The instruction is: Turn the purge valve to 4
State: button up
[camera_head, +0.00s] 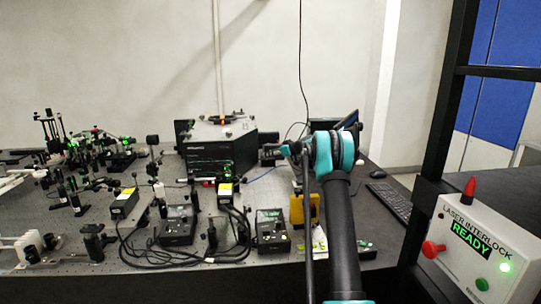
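My arm rises from the bottom right of the middle, and its teal and black wrist stands over the bench. My gripper (285,150) is at the far end of the arm, partly hidden behind the wrist, just right of a large black instrument box (217,152). I cannot make out its fingertips, or whether it touches anything. I cannot pick out the purge valve or its number marks; it may be too small or hidden by my arm.
The dark bench (100,262) carries several optics mounts at left. Two black meters (272,228) (178,225) and looping cables lie in front. A keyboard (393,201) lies at right. A laser interlock box (477,250) reading READY hangs on a black post (437,130).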

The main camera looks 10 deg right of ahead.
grip_shut()
jog(key=shift+a, duration=0.1)
jog(key=shift+a+m+t, duration=0.1)
jog(key=shift+m+t, duration=0.2)
jog(key=shift+s+a+m+t+h, duration=0.15)
jog(key=shift+m+t+h, duration=0.35)
jog(key=shift+m+h, duration=0.55)
jog(key=shift+a+m+t+h, duration=0.15)
jog(key=shift+m+t+h, duration=0.4)
jog(key=shift+m+h, duration=0.8)
jog(key=shift+a+m+t+h, duration=0.1)
jog(key=shift+m+t+h, duration=0.45)
jog(key=shift+m+h, duration=0.75)
jog(key=shift+a+m+h, duration=0.2)
jog(key=shift+m+h, duration=1.1)
jog(key=shift+h, duration=0.7)
jog(key=shift+a+m+g+h, duration=0.15)
jog(key=shift+m+g+h, duration=0.35)
jog(key=shift+m+h, duration=1.4)
jog(key=shift+h, duration=0.2)
